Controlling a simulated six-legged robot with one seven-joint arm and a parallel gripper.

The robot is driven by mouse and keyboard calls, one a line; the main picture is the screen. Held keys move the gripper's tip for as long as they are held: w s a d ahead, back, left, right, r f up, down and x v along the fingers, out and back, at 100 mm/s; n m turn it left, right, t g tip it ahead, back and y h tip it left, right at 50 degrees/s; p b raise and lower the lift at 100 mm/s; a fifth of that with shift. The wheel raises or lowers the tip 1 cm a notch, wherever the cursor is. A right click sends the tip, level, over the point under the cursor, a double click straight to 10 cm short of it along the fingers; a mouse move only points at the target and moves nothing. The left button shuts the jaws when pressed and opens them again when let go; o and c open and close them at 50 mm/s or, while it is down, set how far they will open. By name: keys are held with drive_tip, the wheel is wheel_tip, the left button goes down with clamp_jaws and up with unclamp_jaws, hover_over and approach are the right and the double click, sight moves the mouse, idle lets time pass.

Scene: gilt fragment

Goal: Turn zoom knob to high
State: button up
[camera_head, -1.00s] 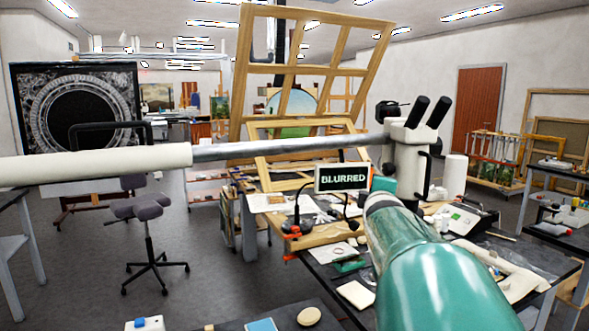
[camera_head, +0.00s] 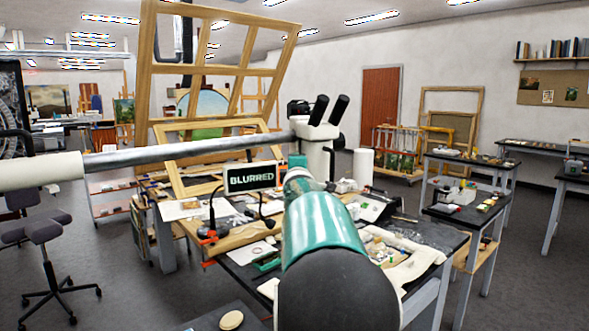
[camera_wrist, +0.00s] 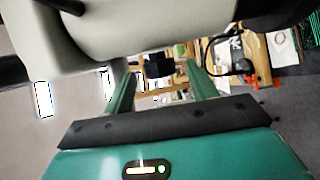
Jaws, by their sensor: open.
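The microscope head (camera_head: 318,150), cream with black eyepieces (camera_head: 330,110), sits on a long metal boom (camera_head: 190,152) above the crowded bench in the head view. A display (camera_head: 250,178) beside it reads "BLURRED". My green arm reaches to just below the microscope head and hides my gripper in that view. In the wrist view a large cream body (camera_wrist: 150,30), apparently the microscope, fills the top. My gripper (camera_wrist: 160,82) is open there, its two green fingers apart. A dark knob-like part (camera_wrist: 160,65) shows between the fingertips; I cannot tell whether they touch it or which knob it is.
The bench (camera_head: 425,240) holds papers, tools and small items close under my arm. A wooden frame easel (camera_head: 205,70) stands behind the boom. A stool (camera_head: 45,235) is at the left. Side tables (camera_head: 480,165) stand at the right, with open floor before them.

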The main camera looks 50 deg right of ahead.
drive_tip(key=shift+x, duration=0.9)
drive_tip(key=c, duration=1)
drive_tip(key=m+t+h, duration=0.1)
drive_tip(key=h, duration=0.1)
drive_tip(key=f+m+t+h, duration=0.1)
drive_tip(key=h, duration=0.1)
drive_tip(key=shift+w+m+t, duration=0.15)
drive_tip(key=shift+m+t, duration=0.15)
drive_tip(key=m+h, duration=0.2)
drive_tip(key=h, duration=0.1)
drive_tip(key=m+g+h, duration=0.1)
drive_tip(key=m+h, duration=0.2)
drive_tip(key=shift+w+d+f+h, duration=0.1)
drive_tip(key=shift+f+h, duration=0.05)
drive_tip(key=shift+h, duration=0.15)
drive_tip(key=shift+m+g, duration=0.3)
drive_tip(key=shift+m, duration=0.1)
